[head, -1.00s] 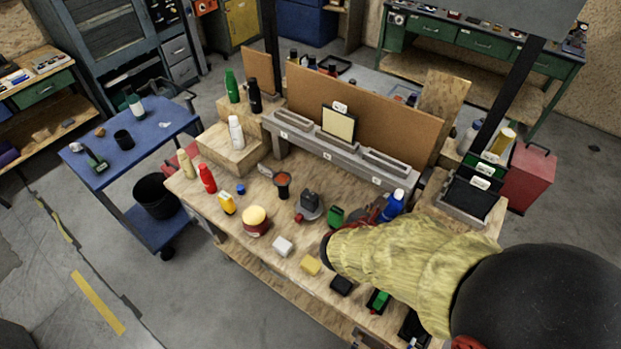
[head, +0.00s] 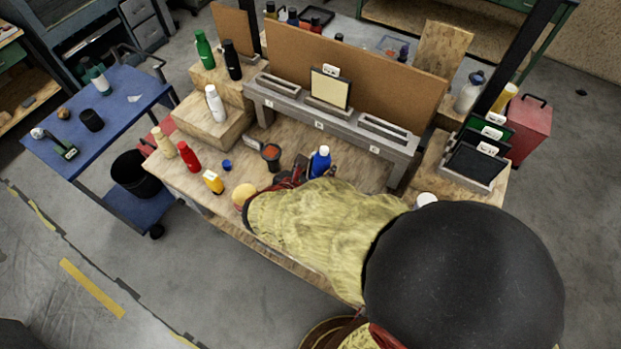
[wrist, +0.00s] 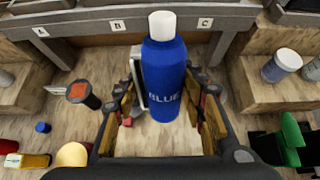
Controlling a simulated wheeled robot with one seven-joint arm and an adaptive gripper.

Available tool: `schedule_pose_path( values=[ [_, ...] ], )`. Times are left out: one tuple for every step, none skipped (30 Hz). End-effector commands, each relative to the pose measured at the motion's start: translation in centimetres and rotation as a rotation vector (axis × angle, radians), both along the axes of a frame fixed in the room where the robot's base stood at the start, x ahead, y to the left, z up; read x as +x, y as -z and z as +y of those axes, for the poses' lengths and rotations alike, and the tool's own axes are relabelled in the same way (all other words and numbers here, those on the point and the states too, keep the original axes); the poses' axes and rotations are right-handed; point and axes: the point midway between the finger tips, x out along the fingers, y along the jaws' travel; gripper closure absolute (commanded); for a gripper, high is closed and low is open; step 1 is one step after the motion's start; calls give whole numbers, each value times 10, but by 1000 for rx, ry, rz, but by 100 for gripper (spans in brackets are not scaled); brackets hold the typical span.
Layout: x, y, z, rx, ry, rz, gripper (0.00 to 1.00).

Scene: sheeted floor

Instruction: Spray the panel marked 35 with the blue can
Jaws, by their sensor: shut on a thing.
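The blue can (wrist: 163,82) stands upright in my gripper (wrist: 164,102), with a finger on each side; it has a white cap and the word BLUE. In the head view the blue can (head: 320,163) is in front of the middle of the grey rack (head: 318,115), and my sleeve and arm hide most of the gripper. A cream panel (head: 330,89) stands in the rack's middle slot, with a small tag on top. A green panel (head: 493,131) and a black panel (head: 474,165) stand at the right. The panel tags are too small to read.
A white bottle (head: 215,104), red bottle (head: 189,157), beige bottle (head: 163,143) and yellow bottle (head: 213,182) stand at the left. A dark cup-like tool (head: 271,156) is left of the can.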

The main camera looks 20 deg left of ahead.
Motion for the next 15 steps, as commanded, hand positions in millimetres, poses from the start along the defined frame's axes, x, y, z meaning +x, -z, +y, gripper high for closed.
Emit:
schedule_pose_path(
  values=[
    [2,1,7,1,-1,0,68],
    [2,0,13,-1,-3,-1,68],
    [3,-1,20,1,-3,-1,68],
    [3,-1,24,0,-2,0,68],
    [3,0,29,1,-2,0,68],
    [4,-1,37,1,-2,0,68],
    [4,-1,43,0,-2,0,68],
    [5,-1,49,1,-3,0,68],
    [5,-1,57,1,-3,0,68],
    [5,-1,62,1,-2,0,68],
    [6,-1,69,1,-2,0,68],
    [7,-1,78,0,-2,-1,68],
    [8,-1,85,0,-2,-1,68],
    [8,-1,91,1,-2,0,68],
    [9,-1,101,1,-2,0,68]
  ],
)
